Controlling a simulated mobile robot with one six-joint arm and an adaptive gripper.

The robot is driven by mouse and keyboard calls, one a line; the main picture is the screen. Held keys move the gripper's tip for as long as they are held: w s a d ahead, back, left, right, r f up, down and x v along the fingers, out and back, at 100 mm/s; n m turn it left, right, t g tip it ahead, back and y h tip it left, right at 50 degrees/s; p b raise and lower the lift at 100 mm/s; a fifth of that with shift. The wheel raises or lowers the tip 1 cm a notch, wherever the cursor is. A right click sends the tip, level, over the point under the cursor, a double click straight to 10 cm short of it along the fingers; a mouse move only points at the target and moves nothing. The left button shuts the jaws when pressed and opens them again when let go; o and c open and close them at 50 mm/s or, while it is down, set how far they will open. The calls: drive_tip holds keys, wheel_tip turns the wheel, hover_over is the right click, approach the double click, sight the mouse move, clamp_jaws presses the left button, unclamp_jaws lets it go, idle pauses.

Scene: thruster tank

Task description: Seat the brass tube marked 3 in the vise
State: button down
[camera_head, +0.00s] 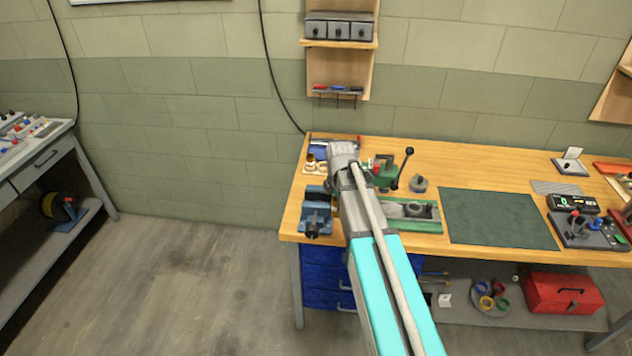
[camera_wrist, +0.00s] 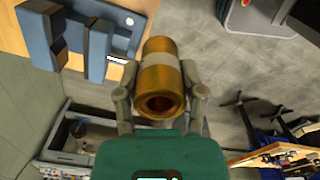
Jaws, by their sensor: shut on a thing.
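In the wrist view, my gripper (camera_wrist: 160,70) is shut on a brass tube (camera_wrist: 162,50). The tube has a pale band round its middle, and its open end faces the camera. I cannot read a number on it. The blue vise (camera_wrist: 45,35) is at the upper left of the wrist view, apart from the tube, with a gap between its jaws. In the head view the vise (camera_head: 314,218) stands at the bench's left front corner. There my own arm hides the gripper's fingers and the held tube.
Small brass pieces (camera_head: 311,161) stand on the bench behind the vise. A green machine with a black-knobbed lever (camera_head: 386,173) and a green-framed fixture (camera_head: 412,213) are right of the vise. A dark green mat (camera_head: 497,217) lies clear farther right. Floor left of the bench is free.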

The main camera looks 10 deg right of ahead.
drive_tip(key=n+b, duration=0.1)
approach(318, 196)
drive_tip(key=s, duration=0.2)
drive_tip(key=shift+s+a+f, duration=0.2)
drive_tip(key=shift+a+f, duration=0.05)
drive_tip(key=shift+a, duration=0.05)
drive_tip(key=shift+f+b, duration=0.25)
drive_tip(key=shift+b, duration=0.2)
drive_tip(key=shift+f+b, duration=2.4)
drive_tip(key=shift+s+f+b, duration=0.3)
drive_tip(key=shift+s+b, duration=0.15)
drive_tip(key=shift+b, duration=0.2)
drive_tip(key=c, duration=1.1)
unclamp_jaws()
drive_tip(key=shift+f, duration=0.2)
drive_tip(key=shift+c, duration=0.2)
drive_tip(key=shift+o, duration=1)
drive_tip(key=shift+w+f, duration=0.25)
drive_tip(key=shift+f, duration=0.05)
drive_tip(key=shift+r, duration=0.1)
